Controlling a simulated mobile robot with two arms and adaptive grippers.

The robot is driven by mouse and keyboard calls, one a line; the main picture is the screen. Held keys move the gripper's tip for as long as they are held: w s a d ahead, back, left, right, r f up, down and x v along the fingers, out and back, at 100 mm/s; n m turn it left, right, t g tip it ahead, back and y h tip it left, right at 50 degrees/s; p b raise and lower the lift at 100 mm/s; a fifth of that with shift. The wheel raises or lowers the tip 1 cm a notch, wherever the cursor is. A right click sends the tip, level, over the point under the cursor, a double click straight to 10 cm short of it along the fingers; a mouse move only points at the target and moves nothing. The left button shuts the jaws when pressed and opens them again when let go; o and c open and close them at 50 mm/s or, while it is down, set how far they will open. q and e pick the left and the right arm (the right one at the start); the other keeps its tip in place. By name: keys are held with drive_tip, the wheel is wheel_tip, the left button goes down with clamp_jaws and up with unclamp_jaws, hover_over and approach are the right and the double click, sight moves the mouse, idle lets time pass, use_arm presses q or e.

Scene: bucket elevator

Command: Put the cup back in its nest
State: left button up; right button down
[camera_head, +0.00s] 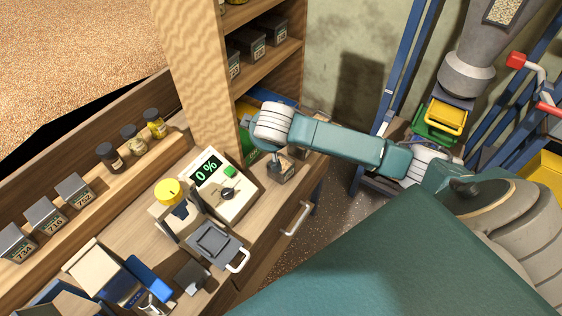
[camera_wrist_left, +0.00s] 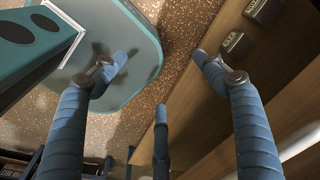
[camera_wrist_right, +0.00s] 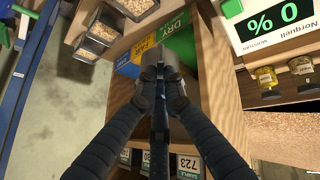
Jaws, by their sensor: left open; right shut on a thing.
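My right gripper (camera_wrist_right: 158,78) is shut on a small grey thing that looks like the cup (camera_wrist_right: 172,72). The fingers hide most of it. In the head view my right wrist, above the right end of the bench, hides these fingers. My left gripper (camera_wrist_left: 160,60) is open and empty in the left wrist view, above speckled floor beside a wooden edge. It is not in the head view. I cannot tell which place is the nest.
The meter (camera_head: 218,183) reads 0 %, next to a grey square tray (camera_head: 215,245) with a white handle. Green, yellow and blue bins and grain-filled tins (camera_wrist_right: 99,38) are near my right gripper. Labelled tins (camera_head: 42,215) line the bench's back ledge. A wooden upright (camera_head: 190,60) rises behind.

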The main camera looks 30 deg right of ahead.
drive_tip(key=shift+r, duration=0.65)
